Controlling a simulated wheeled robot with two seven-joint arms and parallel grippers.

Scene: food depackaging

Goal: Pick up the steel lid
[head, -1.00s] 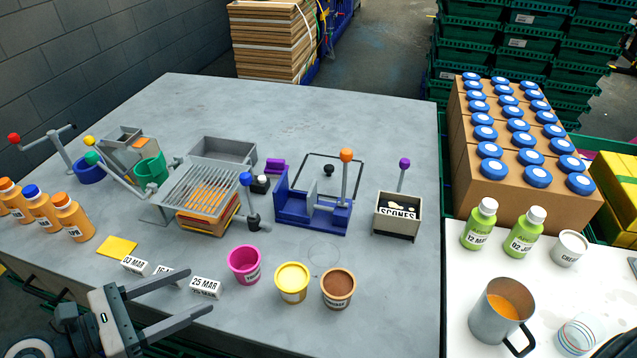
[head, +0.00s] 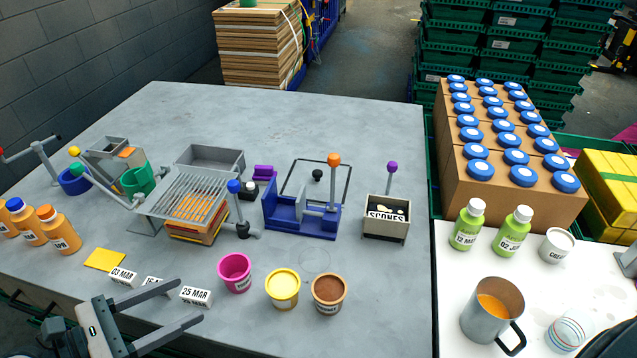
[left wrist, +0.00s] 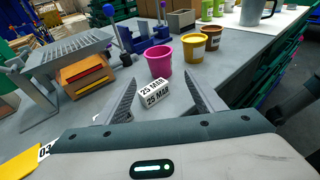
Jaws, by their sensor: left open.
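A flat, square, dark-rimmed piece with a black knob (head: 317,176) lies on the table behind the blue fixture (head: 300,215). It looks like a lid, but I cannot tell whether it is the steel lid; its middle looks the same grey as the table. My left gripper (head: 190,301) is open and empty at the front left of the table, well short of that piece. In the left wrist view its fingers (left wrist: 165,98) spread on either side of the white "25 MAR" block (left wrist: 155,93), with nothing held. My right gripper does not show clearly.
A pink cup (head: 235,272), a yellow tub (head: 282,288) and a brown tub (head: 329,292) stand near the front edge. The back of the table is clear.

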